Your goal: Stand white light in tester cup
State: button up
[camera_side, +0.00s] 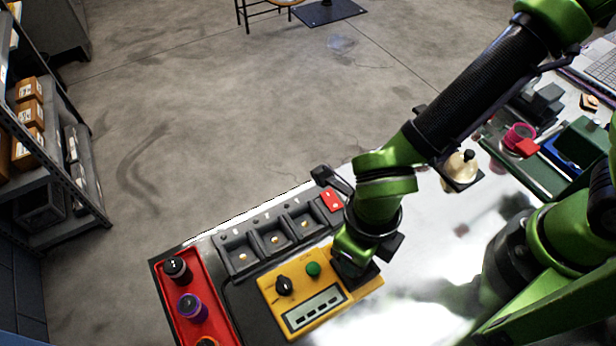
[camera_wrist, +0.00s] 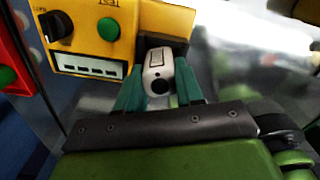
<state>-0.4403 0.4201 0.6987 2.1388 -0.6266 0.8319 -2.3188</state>
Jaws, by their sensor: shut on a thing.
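The white light (camera_wrist: 158,62) shows in the wrist view, with a round dark end facing the camera. My gripper (camera_wrist: 160,76) is shut on it, with one teal finger on each side. The yellow tester (camera_side: 305,302) is at the bottom middle of the side view and at the top left of the wrist view (camera_wrist: 125,45). Its dark tester cup (camera_wrist: 181,46) is at the tester's right end, right behind the light. I cannot tell whether the light's far end is inside the cup or above it. In the side view my gripper (camera_side: 352,268) hides the light and most of the cup.
A red tray (camera_side: 190,322) with dark and purple round items stands left of the tester. A row of dark charging bays (camera_side: 272,240) with a red block (camera_side: 332,200) lies behind it. A cream item (camera_side: 459,167) and a green tray (camera_side: 525,168) are to the right.

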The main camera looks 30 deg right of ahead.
jog(key=shift+f, duration=0.55)
jog(key=o, duration=0.8)
jog(key=shift+r, duration=5.5)
